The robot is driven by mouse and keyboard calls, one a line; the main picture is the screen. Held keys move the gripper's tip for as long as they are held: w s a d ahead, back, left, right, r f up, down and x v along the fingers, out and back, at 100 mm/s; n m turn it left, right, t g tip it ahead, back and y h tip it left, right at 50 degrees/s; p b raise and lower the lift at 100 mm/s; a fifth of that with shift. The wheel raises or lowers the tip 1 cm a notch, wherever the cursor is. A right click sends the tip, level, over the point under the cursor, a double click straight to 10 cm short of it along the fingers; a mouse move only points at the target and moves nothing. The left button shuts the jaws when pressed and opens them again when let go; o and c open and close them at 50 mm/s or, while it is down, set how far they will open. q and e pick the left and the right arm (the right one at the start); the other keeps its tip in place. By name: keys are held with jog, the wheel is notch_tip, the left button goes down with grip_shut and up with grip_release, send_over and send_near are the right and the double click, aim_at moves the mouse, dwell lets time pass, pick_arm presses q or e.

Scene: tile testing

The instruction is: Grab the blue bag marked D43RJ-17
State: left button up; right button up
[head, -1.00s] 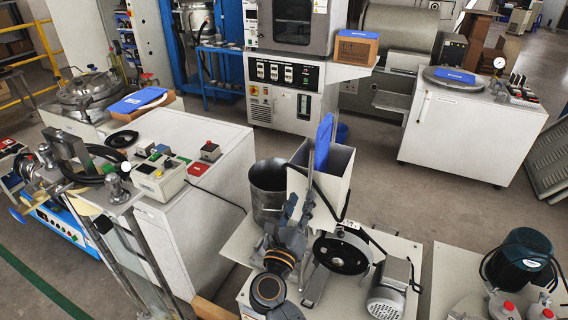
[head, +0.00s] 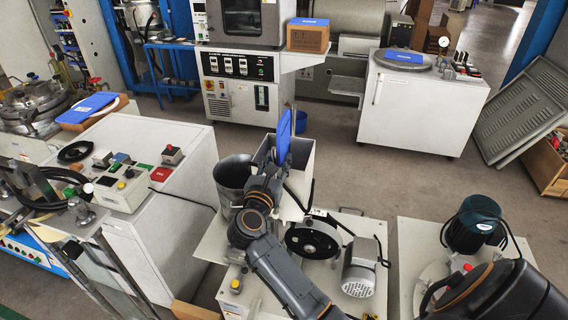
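Several flat blue bags are in the head view, with no marking readable. One blue bag (head: 284,136) stands upright at the white square hopper (head: 303,163). Others lie flat on an open cardboard box at left (head: 92,106), on a closed box by the oven (head: 308,22) and on a round lid at right (head: 405,56).
A metal cylinder (head: 232,177) stands left of the hopper. A motor (head: 360,272) and wheel (head: 313,238) are on the bench right of my arm. A control cabinet (head: 170,205) is at left. Open floor lies behind the hopper.

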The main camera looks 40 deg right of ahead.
aim_at(279, 155)
jog(key=p+x, duration=0.1)
jog(key=x, duration=0.3)
jog(key=shift+w+r, duration=0.15)
jog(key=shift+w, duration=0.05)
grip_shut()
